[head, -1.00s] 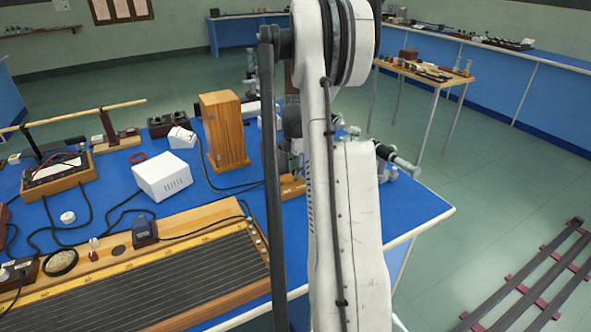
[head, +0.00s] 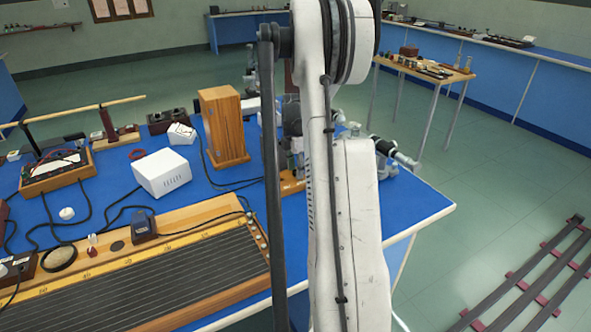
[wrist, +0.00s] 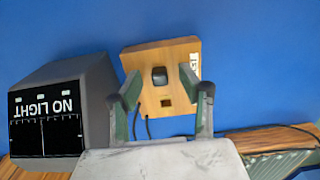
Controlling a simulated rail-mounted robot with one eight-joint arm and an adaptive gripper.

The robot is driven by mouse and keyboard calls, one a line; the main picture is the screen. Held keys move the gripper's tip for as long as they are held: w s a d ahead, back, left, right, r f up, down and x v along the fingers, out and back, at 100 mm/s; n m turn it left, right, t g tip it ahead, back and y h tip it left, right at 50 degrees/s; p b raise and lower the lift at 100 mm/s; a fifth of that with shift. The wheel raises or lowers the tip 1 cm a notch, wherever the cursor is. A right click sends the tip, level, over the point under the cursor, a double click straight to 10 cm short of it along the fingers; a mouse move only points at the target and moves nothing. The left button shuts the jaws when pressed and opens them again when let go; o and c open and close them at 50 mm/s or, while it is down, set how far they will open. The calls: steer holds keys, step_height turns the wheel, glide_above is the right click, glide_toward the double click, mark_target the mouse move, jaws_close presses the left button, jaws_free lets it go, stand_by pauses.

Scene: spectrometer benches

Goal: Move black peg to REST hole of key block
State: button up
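In the wrist view the wooden key block (wrist: 178,60) lies on the blue bench top. My gripper (wrist: 160,80) is open, with one green-padded finger on each side of the peg. I cannot tell the height of the fingertips over the block. In the head view my arm hides most of this area.
A dark meter reading NO LIGHT (wrist: 47,118), upside down, stands left of the block. Cables run near it. In the head view a tall wooden box (head: 222,125), a white box (head: 162,172) and a long wire board (head: 150,275) share the bench.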

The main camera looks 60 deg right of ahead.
step_height(320, 180, up, 12)
stand_by(0.6)
steer(key=shift+a, duration=0.1)
steer(key=w+a+r+m+t+h, duration=0.1)
steer(key=a+r+m, duration=0.15)
steer(key=a, duration=0.75)
steer(key=w+a+r+m+t, duration=0.1)
steer(key=a+r, duration=0.3)
steer(key=a, duration=0.6)
steer(key=w+a+r+m+t+h, duration=0.15)
steer(key=a+r, duration=0.25)
steer(key=a, duration=0.5)
steer(key=s+a+f+m+t, duration=0.1)
steer(key=s+a, duration=0.3)
steer(key=a, duration=0.4)
steer(key=s+a+f+m+t+y, duration=0.1)
steer(key=s+a+m, duration=0.3)
steer(key=a, duration=0.4)
steer(key=s+a+f+m+t+y, duration=0.1)
steer(key=s+a+f+m, duration=0.1)
steer(key=s+a, duration=0.4)
steer(key=shift+a, duration=1.5)
steer(key=shift+t+y, duration=0.25)
